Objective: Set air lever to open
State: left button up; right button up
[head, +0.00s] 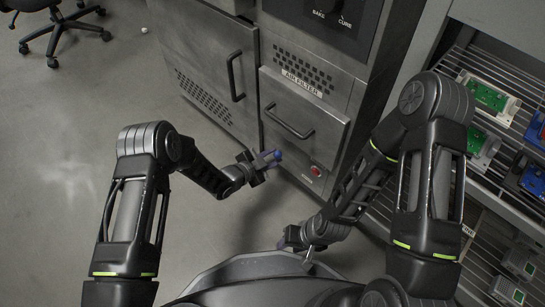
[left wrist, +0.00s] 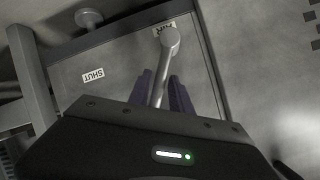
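The air lever (left wrist: 164,75) is a pale grey bar with a round end, set on a grey panel in the left wrist view. Its lower part passes between the two dark purple fingers of my left gripper (left wrist: 162,92). I cannot tell whether the fingers press on it. A SHUT label (left wrist: 93,75) is left of the lever, and another label (left wrist: 163,29) is partly hidden behind its round end. In the head view, my left gripper (head: 268,158) is at the cabinet front and hides the lever. My right gripper (head: 288,239) hangs low near my base; its finger gap is unclear.
The metal cabinet (head: 200,60) has handled doors and an AIR FILTER drawer (head: 300,115). A red button (head: 316,170) is low on its front. A wire rack (head: 460,62) with circuit boards stands at right. Floor at left is clear, with an office chair (head: 65,22) far back.

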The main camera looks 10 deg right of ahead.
pick_arm(q)
jog(key=shift+o, duration=0.9)
jog(key=shift+r, duration=0.1)
jog(key=shift+s+a+r+p, duration=0.2)
jog(key=shift+a+p, duration=0.05)
jog(key=shift+p, duration=0.05)
jog(key=p+v, duration=0.2)
jog(key=v, duration=0.5)
jog(key=shift+f+p, duration=0.15)
jog(key=shift+p, duration=0.15)
jog(key=shift+s+a, duration=0.1)
